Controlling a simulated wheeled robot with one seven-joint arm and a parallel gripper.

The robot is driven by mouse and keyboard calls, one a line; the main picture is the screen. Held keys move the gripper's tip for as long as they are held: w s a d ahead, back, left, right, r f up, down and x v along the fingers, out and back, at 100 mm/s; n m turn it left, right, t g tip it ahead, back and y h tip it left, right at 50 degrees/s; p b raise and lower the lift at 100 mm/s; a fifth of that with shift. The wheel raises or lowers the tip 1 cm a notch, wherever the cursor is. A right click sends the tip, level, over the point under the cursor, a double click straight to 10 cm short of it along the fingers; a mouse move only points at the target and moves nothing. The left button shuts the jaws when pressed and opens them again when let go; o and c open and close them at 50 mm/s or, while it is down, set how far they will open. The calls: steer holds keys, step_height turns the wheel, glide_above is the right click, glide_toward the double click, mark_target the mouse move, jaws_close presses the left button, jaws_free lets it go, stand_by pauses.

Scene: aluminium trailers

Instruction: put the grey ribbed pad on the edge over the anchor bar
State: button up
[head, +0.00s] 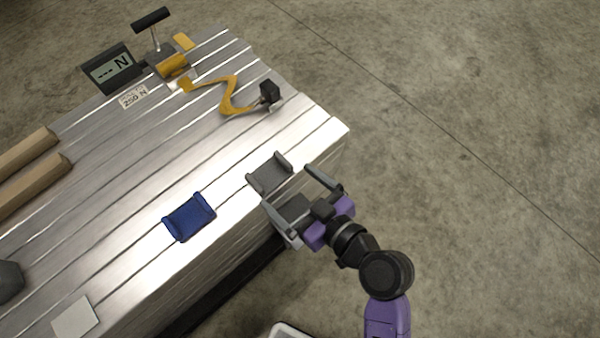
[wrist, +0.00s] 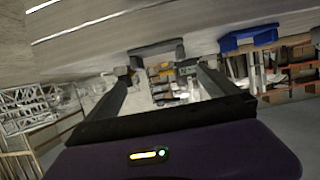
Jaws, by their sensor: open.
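The grey ribbed pad (head: 270,174) lies on the aluminium deck near its right-hand edge, with raised lips at two opposite ends. My gripper (head: 287,187) is open and empty, just off that edge, with its fingertips close to the pad's near side. In the wrist view, the grey pad (wrist: 156,51) shows ahead of and between the open fingertips of my gripper (wrist: 166,69). The fingers do not enclose the pad; I cannot tell the exact gap. I cannot make out the anchor bar; the deck's side under the edge is partly hidden by my gripper.
A blue pad (head: 189,217) lies left of the grey one. A force display (head: 111,67), wooden beams (head: 30,170) and a pale square plate (head: 75,318) also occupy the deck. Concrete floor (head: 470,130) is clear.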

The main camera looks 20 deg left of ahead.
steer(key=shift+d, duration=0.15)
steer(key=s+d+f+m+t+h, duration=0.2)
steer(key=s+d+m+t+h, duration=0.15)
steer(key=d, duration=0.65)
steer(key=s+d+f+m+t+h, duration=0.25)
steer(key=d+m, duration=0.25)
steer(key=d, duration=0.4)
steer(key=s+d+r+m+t+h, duration=0.3)
steer(key=s+d+r+m+h, duration=0.2)
steer(key=s+d+r, duration=0.7)
step_height(320, 180, up, 2)
steer(key=shift+s+d+r+t+h, duration=0.25)
steer(key=shift+d+h, duration=0.25)
steer(key=shift+h, duration=0.4)
step_height(320, 180, up, 23)
steer(key=p, duration=2.3)
